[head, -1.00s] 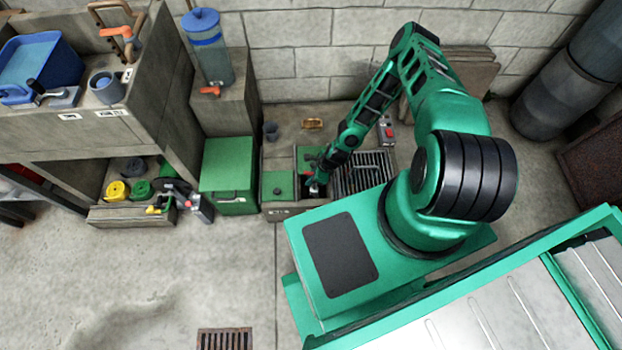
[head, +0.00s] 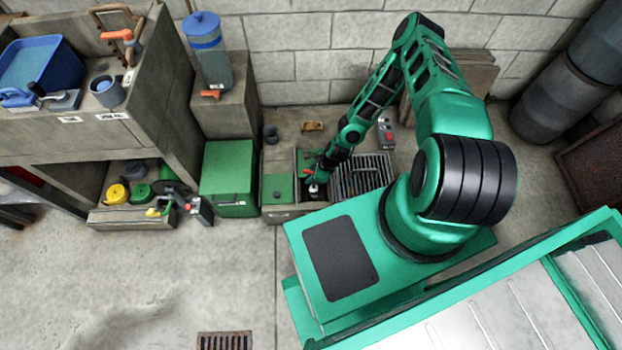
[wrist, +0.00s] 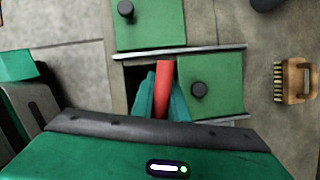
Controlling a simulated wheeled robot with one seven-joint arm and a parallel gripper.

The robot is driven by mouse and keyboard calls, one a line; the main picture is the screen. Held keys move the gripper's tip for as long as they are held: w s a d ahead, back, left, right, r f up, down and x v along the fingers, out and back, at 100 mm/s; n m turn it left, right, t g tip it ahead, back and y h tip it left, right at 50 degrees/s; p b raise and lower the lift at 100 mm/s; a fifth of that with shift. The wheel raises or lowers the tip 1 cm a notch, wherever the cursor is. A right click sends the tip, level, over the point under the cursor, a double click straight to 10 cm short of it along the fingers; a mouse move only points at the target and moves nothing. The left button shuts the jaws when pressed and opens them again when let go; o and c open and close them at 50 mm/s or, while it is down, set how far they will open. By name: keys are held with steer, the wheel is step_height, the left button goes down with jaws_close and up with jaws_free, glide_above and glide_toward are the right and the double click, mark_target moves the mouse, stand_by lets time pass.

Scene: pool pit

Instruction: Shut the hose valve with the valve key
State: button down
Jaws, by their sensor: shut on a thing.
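My gripper (wrist: 161,98) is shut on a red bar, which I take to be the valve key (wrist: 163,88). In the wrist view the bar stands between the fingers over a dark opening beside a green lid (wrist: 208,72) with a black knob. In the head view my gripper (head: 316,180) is low over the open part of the pit box, with the red of the key (head: 308,172) beside it. The hose valve cannot be made out; the pit's inside is dark and partly hidden by my gripper.
A second green lid (wrist: 150,22) lies across a metal rail in the wrist view. A wooden brush (wrist: 295,80) lies to the right. In the head view a green box (head: 229,175) stands left of the pit, and a metal grate (head: 362,175) is to its right.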

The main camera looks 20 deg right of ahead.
mark_target(311, 171)
steer(key=shift+r, duration=4.65)
